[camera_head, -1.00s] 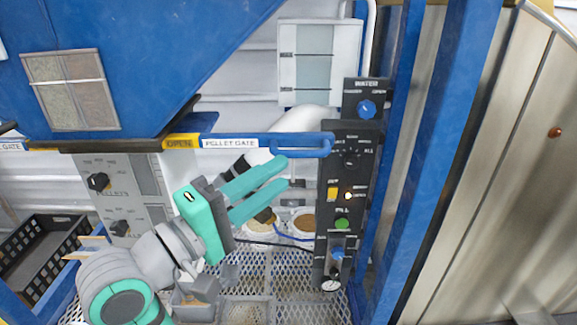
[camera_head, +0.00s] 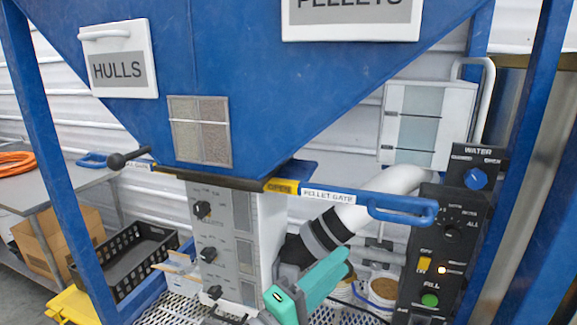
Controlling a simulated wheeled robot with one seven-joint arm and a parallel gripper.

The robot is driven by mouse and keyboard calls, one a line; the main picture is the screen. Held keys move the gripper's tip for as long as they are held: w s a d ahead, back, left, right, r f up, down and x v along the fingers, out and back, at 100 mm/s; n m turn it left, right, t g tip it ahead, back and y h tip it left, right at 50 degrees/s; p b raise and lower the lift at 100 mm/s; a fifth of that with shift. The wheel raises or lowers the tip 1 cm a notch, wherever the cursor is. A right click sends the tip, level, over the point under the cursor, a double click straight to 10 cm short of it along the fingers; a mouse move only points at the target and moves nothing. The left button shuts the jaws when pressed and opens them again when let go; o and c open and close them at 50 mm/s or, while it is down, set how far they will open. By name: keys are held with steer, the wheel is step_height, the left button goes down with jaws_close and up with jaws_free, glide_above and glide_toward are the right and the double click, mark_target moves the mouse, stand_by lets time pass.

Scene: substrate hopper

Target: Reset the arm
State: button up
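My gripper (camera_head: 333,270) shows at the bottom centre, with teal fingers pointing up and to the right. The fingers overlap in this view, so the gap between them is hard to judge. Nothing is visible in the gripper. It is in front of the white and black pipe (camera_head: 335,229), below the blue pellet gate handle (camera_head: 403,209) and left of the black control panel (camera_head: 440,250). I cannot tell whether it touches anything. Most of my arm is below the picture edge.
The blue hopper (camera_head: 270,70) fills the top. A grey control box (camera_head: 225,240) with knobs stands left of my gripper. A black crate (camera_head: 125,262) and a table (camera_head: 65,195) are at the left. Buckets (camera_head: 383,290) stand behind the gripper. Blue posts (camera_head: 55,150) flank the area.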

steer(key=a+f+n+t+y, duration=0.2)
steer(key=f+y, duration=0.2)
steer(key=f, duration=0.5)
steer(key=a+f+n+t+y, duration=0.2)
steer(key=a+f+y, duration=0.1)
steer(key=f, duration=0.7)
steer(key=s+a+f+y, duration=0.3)
steer(key=s+f+y, duration=0.2)
steer(key=s+f, duration=0.5)
steer(key=s+f+m+y, duration=0.1)
steer(key=s+f+m, duration=0.1)
steer(key=s, duration=0.6)
steer(key=s+a+f+m+g+y, duration=0.1)
steer(key=s+f+m, duration=0.2)
steer(key=s+m, duration=0.2)
steer(key=s+f+m+g+y, duration=0.1)
steer(key=s+f+m, duration=0.2)
steer(key=s, duration=0.8)
steer(key=shift+s+a+m, duration=0.2)
steer(key=shift+a+m, duration=0.1)
steer(key=shift+m, duration=0.4)
